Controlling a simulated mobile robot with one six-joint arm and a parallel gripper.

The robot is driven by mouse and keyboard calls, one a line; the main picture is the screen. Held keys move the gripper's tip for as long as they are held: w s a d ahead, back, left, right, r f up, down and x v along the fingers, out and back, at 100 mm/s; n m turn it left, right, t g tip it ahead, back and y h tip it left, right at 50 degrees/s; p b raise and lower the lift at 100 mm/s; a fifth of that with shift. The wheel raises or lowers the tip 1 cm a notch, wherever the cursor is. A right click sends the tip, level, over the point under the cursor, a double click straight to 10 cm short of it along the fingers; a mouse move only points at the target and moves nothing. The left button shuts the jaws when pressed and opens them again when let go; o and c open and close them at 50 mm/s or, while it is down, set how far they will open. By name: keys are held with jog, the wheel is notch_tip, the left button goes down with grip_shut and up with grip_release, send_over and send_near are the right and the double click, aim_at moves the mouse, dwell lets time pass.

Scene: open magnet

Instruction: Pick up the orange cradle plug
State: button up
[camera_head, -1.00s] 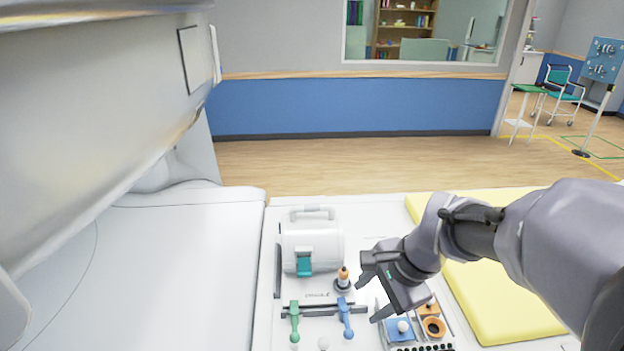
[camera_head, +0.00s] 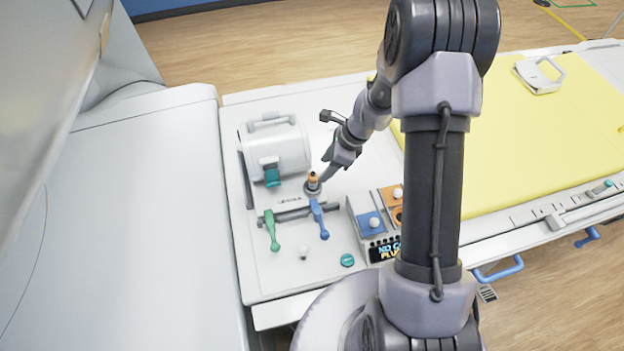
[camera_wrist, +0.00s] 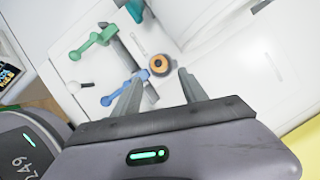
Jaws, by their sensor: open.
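The orange cradle plug (camera_head: 313,180) stands upright in a grey round holder on the white table, in front of the white cylinder unit. From above in the wrist view, the plug (camera_wrist: 160,64) is an orange ring with a dark centre. My gripper (camera_head: 325,176) is close beside the plug on its right and is open. In the wrist view my gripper's two fingers (camera_wrist: 158,75) point towards the plug, which shows between and just beyond their tips. I cannot tell whether either finger touches it.
A blue lever (camera_head: 319,218) and a green lever (camera_head: 271,230) lie in front of the plug. The white cylinder unit (camera_head: 276,150) stands behind it. Blocks with a blue top (camera_head: 364,226) and orange top (camera_head: 386,195) sit to the right. A yellow mat (camera_head: 500,140) lies farther right.

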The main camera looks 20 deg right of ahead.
aim_at(317, 175)
jog(key=b+x, duration=0.1)
jog(key=x, duration=0.8)
jog(key=shift+a, duration=0.15)
jog(key=shift+r, duration=0.15)
jog(key=shift+c, duration=0.4)
grip_shut()
